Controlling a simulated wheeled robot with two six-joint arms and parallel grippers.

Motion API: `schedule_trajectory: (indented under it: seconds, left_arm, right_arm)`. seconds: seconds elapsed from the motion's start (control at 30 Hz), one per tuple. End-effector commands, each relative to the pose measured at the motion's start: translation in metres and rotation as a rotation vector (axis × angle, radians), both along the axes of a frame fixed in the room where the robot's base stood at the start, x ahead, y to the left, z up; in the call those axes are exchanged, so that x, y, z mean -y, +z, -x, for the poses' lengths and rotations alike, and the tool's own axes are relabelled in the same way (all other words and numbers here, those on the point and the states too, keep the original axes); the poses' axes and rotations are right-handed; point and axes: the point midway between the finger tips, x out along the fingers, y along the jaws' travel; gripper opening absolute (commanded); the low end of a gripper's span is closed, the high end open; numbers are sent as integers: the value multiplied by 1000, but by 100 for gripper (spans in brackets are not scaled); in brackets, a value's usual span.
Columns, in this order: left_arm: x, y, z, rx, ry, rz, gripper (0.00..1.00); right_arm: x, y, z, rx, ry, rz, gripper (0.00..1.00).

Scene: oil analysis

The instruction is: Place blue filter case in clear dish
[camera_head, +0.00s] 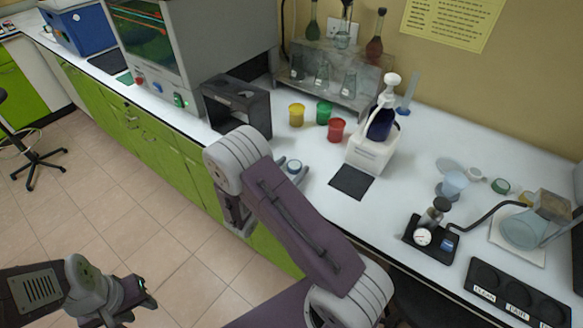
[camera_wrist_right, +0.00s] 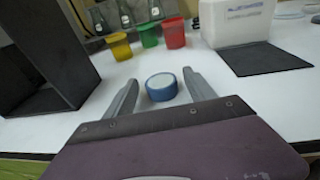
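The blue filter case (camera_head: 294,166), a small round case with a pale top, sits on the white bench in front of the coloured cups. It also shows in the right wrist view (camera_wrist_right: 161,88). My right gripper (camera_wrist_right: 162,80) is open, one finger on each side of the case, with a gap visible on both sides. In the head view my right arm hides part of this gripper. A flat, clear round dish (camera_head: 449,166) appears to lie on the bench at the right, near the wall. My left gripper (camera_head: 138,297) is low at the left, over the floor, away from the bench.
Yellow (camera_head: 296,114), green (camera_head: 324,112) and red (camera_head: 336,130) cups stand behind the case. A dark open box (camera_head: 238,104) is to its left. A white device (camera_head: 372,150) and black mat (camera_head: 352,181) are to its right. A gauge pump (camera_head: 432,230) stands further right.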

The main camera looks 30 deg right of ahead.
Motion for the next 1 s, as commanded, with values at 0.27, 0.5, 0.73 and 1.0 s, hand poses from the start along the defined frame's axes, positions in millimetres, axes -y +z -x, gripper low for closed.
schedule_trajectory:
  seconds: [0.27, 0.5, 0.73, 1.0]
  left_arm:
    - [0, 2, 0, 0, 0, 0, 38]
    - [0, 2, 0, 0, 0, 0, 38]
    - [0, 2, 0, 0, 0, 0, 38]
    - [0, -3, 0, 0, 0, 0, 38]
  right_arm:
    - [-20, 7, 8, 0, 6, 0, 64]
    - [-73, 16, 37, 1, 8, 1, 64]
    - [-102, 21, 54, 1, 3, -1, 64]
    - [-100, 21, 61, 86, -89, -104, 68]
